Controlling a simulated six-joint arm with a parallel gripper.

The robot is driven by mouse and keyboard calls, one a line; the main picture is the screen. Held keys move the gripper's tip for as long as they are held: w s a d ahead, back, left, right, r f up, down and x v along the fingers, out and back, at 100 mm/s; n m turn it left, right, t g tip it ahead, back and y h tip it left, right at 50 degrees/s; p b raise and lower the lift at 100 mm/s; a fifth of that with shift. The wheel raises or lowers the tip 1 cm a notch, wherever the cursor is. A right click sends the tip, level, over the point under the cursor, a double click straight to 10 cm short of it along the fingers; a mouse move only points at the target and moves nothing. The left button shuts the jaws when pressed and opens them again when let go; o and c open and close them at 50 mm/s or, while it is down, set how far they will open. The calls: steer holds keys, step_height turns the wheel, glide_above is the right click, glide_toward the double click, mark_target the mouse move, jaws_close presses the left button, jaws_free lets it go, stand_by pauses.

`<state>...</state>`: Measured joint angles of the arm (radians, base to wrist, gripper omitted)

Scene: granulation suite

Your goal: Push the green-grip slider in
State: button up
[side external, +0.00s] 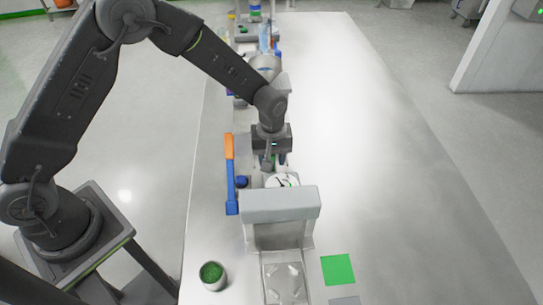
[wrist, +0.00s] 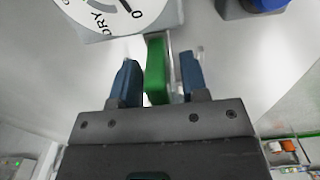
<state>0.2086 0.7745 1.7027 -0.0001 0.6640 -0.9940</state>
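The slider's green grip (wrist: 156,70) stands between the two blue fingers of my gripper (wrist: 157,62) in the wrist view. There is a gap on each side, wider towards the right finger, so my gripper is open around the grip and does not clamp it. Thin pale rods (wrist: 173,62) show beside the grip. A white dial (wrist: 130,14) marked "DRY" and "0" is just beyond it. In the side external view my gripper (side external: 275,162) points down just behind the dial (side external: 283,181). The grip is mostly hidden there, and how far the slider stands out cannot be told.
A grey-topped device (side external: 280,204) stands in front of the dial. A blue and orange bar (side external: 231,175) and a blue knob (side external: 242,182) lie to the left. A cup of green material (side external: 212,275) and a green square (side external: 338,269) are nearer. The table's right side is clear.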

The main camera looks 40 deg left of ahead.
jaws_close()
stand_by(0.3)
steer(key=w+a, duration=0.6)
steer(key=shift+o, duration=0.3)
jaws_free()
steer(key=shift+r, duration=0.15)
